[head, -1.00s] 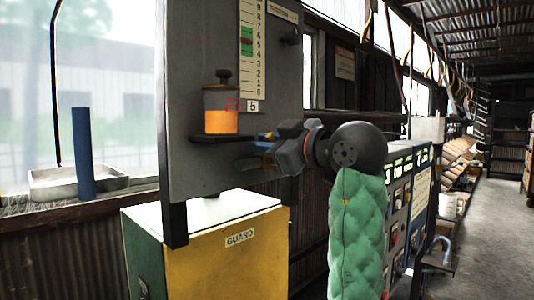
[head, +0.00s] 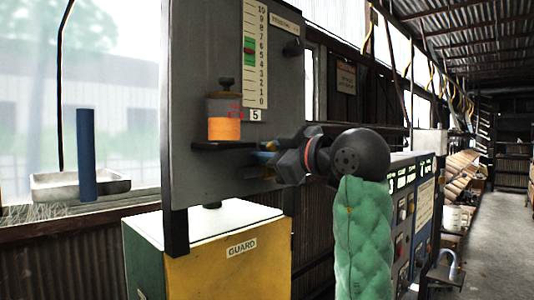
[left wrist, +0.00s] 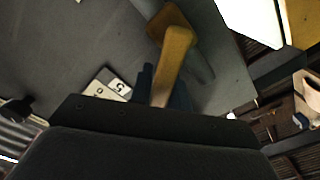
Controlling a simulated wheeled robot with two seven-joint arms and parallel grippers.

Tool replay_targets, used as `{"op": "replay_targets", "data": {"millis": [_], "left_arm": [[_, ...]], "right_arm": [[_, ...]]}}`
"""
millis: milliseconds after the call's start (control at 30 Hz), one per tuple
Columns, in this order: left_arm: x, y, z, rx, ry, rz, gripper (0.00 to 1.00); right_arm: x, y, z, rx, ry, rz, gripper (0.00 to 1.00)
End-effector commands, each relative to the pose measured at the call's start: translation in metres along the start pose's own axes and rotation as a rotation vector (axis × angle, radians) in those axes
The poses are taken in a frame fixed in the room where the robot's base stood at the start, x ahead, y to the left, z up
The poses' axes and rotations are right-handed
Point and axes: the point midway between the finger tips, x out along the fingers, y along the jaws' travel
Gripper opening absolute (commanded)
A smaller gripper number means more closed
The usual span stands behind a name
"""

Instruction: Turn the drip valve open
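The drip valve has an orange-yellow lever handle (left wrist: 174,62) that shows in the left wrist view, against a grey panel. The panel (head: 215,55) stands upright in the head view, with an orange-filled drip cup (head: 224,128) on a small shelf. My left gripper (head: 264,158) is just below and right of the cup, close to the panel. In the left wrist view its dark blue fingers (left wrist: 162,88) lie on both sides of the handle and appear closed on it. In the head view the gripper mostly hides the valve. My right gripper is not in view.
A scale (head: 254,55) with a green band and a "5" tag (head: 255,115) is on the panel. A yellow guard box (head: 225,275) stands below. A control panel with buttons (head: 405,210) is at right. A metal tray (head: 105,184) and blue cylinder (head: 86,150) are at left.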

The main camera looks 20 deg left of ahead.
Motion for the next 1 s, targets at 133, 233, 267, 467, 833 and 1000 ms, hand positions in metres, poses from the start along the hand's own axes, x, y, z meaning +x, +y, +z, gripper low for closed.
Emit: {"op": "replay_targets", "data": {"millis": [133,233,267,467,833,1000], "left_arm": [[0.0,0.0,0.0,0.0,0.0,0.0,0.38],[0.0,0.0,0.0,0.0,0.0,0.0,0.38],[0.0,0.0,0.0,0.0,0.0,0.0,0.38],[-0.005,0.0,0.001,0.0,-0.001,0.001,0.38],[-0.058,-0.001,0.002,0.0,0.001,0.002,0.38],[-0.074,0.0,0.001,0.0,0.001,0.002,0.38]], "right_arm": [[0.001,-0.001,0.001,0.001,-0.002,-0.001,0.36],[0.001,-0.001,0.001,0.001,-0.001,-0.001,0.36],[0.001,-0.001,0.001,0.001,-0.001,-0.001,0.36],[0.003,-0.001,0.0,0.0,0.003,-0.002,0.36],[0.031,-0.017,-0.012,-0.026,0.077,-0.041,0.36],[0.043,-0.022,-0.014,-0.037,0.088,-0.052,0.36]]}}
